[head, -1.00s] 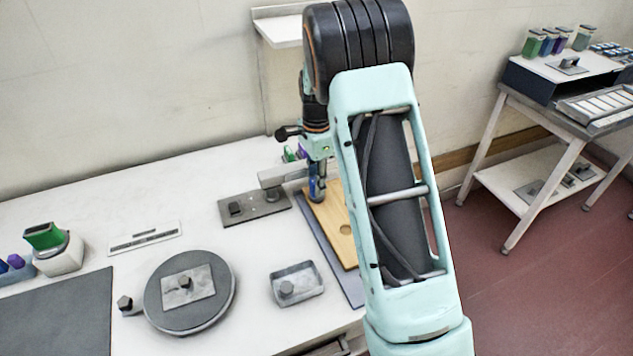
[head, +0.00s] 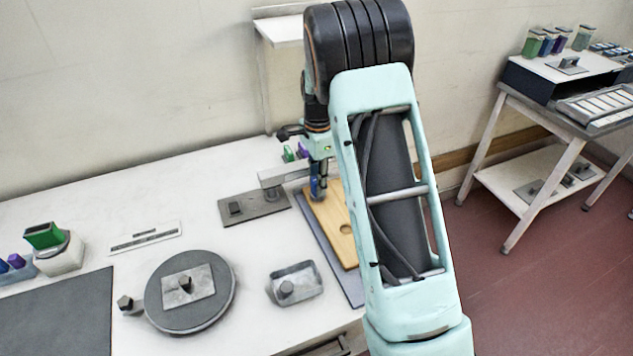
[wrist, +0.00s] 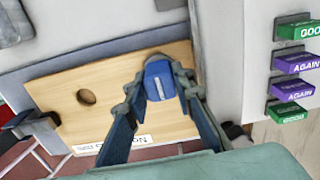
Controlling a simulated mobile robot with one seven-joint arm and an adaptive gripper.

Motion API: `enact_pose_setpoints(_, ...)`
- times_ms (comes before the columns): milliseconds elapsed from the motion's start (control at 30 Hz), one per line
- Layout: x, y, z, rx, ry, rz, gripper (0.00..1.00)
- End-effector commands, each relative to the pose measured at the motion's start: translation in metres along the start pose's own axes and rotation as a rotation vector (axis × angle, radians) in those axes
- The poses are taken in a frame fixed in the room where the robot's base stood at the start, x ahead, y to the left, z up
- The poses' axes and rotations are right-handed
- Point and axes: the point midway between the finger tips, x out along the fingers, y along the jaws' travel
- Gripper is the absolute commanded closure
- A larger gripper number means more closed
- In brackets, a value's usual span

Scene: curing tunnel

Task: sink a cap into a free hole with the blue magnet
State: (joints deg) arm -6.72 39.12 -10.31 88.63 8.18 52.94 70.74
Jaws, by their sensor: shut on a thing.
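My gripper (wrist: 160,82) is shut on the blue magnet (wrist: 160,77), a blue block with a pale strip on top. In the head view my gripper (head: 318,187) points down at the far part of the wooden board (head: 336,217). In the wrist view the magnet is over the board's (wrist: 60,92) upper right part. Whether the magnet touches the board cannot be told. One open round hole (wrist: 86,97) shows left of the magnet; the hole also shows in the head view (head: 346,229). No cap can be made out; the spot under the magnet is hidden.
A grey clamp-like fixture (head: 254,207) stands close left of the board. A small metal tray (head: 297,283) and a round turntable (head: 190,292) stand nearer and left. Green and purple labelled blocks (wrist: 293,63) line the right in the wrist view. My arm hides the board's right side.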

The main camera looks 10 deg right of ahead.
Motion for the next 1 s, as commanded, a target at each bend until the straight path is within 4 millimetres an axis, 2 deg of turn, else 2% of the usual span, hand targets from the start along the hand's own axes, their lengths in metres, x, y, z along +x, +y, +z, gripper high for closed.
enact_pose_setpoints(267, -0.001, 0.001, -0.001, 0.001, 0.001, 0.002, 1.0)
enact_pose_setpoints(1000, -0.046, 0.0, 0.0, 0.0, 0.0, 0.001, 1.0)
